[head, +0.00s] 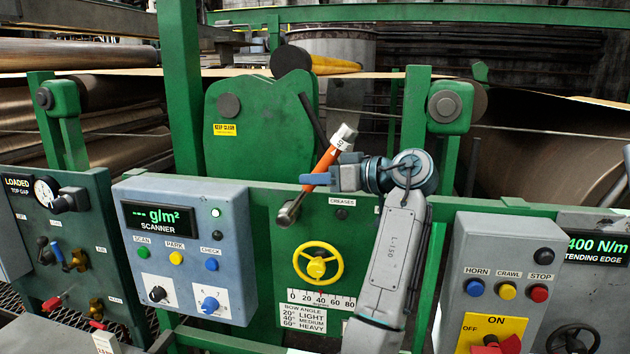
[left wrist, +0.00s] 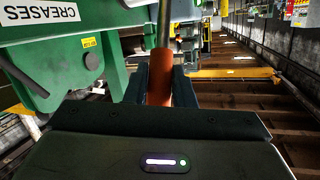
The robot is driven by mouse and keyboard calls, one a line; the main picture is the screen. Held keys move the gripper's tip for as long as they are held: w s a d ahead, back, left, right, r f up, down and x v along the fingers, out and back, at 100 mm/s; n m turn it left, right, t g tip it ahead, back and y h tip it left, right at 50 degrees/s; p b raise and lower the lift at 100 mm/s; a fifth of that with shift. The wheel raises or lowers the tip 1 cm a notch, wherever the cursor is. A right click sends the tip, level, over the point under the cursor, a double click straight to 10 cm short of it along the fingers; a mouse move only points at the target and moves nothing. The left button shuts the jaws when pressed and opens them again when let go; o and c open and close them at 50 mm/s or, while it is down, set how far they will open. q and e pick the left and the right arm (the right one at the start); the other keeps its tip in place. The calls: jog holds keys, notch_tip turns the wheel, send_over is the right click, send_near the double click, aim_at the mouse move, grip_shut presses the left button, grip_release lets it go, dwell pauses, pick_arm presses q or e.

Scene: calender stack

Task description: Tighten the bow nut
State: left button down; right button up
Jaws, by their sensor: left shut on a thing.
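My left gripper (head: 325,178) is shut on the orange handle of a wrench-like tool (head: 327,160), in front of the green bow panel (head: 375,235). The tool is tilted, with its pale end up to the right and its metal head down to the left. The head overlaps the panel above and left of the yellow handwheel (head: 318,263); I cannot tell whether it touches anything. The left wrist view shows the orange handle (left wrist: 160,80) between the fingers (left wrist: 160,88). I cannot pick out the bow nut for sure; the tool head may hide it. My right gripper is not in view.
The blue scanner box (head: 188,247) stands left of the bow panel. The grey box with HORN, CRAWL and STOP buttons (head: 495,260) stands to the right. A bow angle scale (head: 320,299) lies below the handwheel. A green post (head: 180,90) rises behind the scanner box.

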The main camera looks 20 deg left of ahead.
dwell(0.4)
pick_arm(q)
jog(key=shift+w+d+f+y+b, duration=0.1)
jog(key=shift+d+f+y+b, duration=0.3)
jog(key=shift+b, duration=0.35)
jog(key=shift+w+d+f+m+y+b, duration=0.1)
jog(key=shift+d+f+m+y+b, duration=0.3)
jog(key=shift+b, duration=0.45)
jog(key=shift+r, duration=0.1)
jog(key=shift+d+f+y+b, duration=0.4)
jog(key=shift+y+b, duration=0.2)
jog(key=shift+b, duration=0.35)
jog(key=shift+w+d+f+y+b, duration=0.1)
jog(key=shift+d+f+y+b, duration=0.3)
jog(key=shift+b, duration=0.65)
